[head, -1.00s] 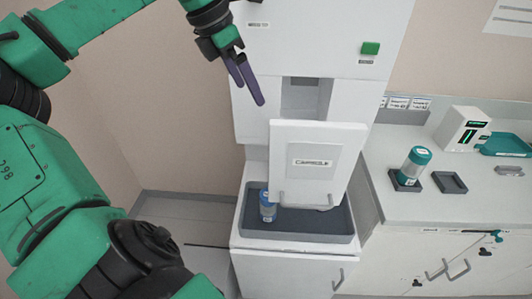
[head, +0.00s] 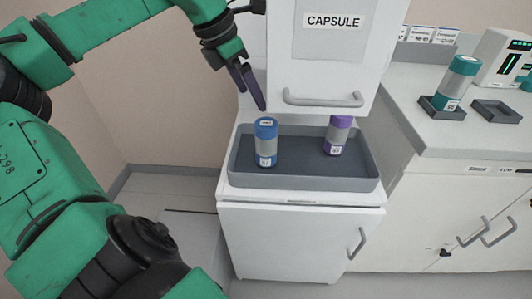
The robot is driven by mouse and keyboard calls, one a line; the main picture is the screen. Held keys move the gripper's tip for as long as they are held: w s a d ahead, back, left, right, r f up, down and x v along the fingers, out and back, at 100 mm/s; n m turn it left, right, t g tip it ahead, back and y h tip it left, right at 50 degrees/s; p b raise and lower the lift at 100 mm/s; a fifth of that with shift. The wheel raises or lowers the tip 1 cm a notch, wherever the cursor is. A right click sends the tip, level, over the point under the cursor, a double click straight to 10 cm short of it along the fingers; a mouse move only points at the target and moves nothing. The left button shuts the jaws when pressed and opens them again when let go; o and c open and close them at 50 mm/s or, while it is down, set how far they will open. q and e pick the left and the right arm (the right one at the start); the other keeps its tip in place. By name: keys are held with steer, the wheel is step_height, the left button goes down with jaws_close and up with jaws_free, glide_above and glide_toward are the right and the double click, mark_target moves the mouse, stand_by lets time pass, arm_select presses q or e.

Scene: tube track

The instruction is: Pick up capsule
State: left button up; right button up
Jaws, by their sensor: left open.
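A capsule with a blue cap (head: 265,143) stands upright at the left in a dark grey tray (head: 290,182). A second capsule with a purple cap (head: 338,136) stands farther right in the tray, its top partly hidden by the white door. A third capsule with a teal cap (head: 456,84) stands in a small holder on the right counter. My left gripper (head: 252,100) is open and empty, its purple fingers pointing down just above and left of the blue-capped capsule, apart from it in the picture. My right gripper is out of view.
A white door labelled CAPSULE (head: 335,50) with a grey handle (head: 323,99) hangs over the back of the tray. An empty holder (head: 497,112) and a white device (head: 505,58) are on the right counter. The tray's middle is clear.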

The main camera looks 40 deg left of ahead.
mark_target(266, 123)
arm_select(q)
steer(key=x, duration=1.1)
steer(key=shift+w+f, duration=0.1)
steer(key=shift+f, duration=0.05)
steer(key=c, duration=1.5)
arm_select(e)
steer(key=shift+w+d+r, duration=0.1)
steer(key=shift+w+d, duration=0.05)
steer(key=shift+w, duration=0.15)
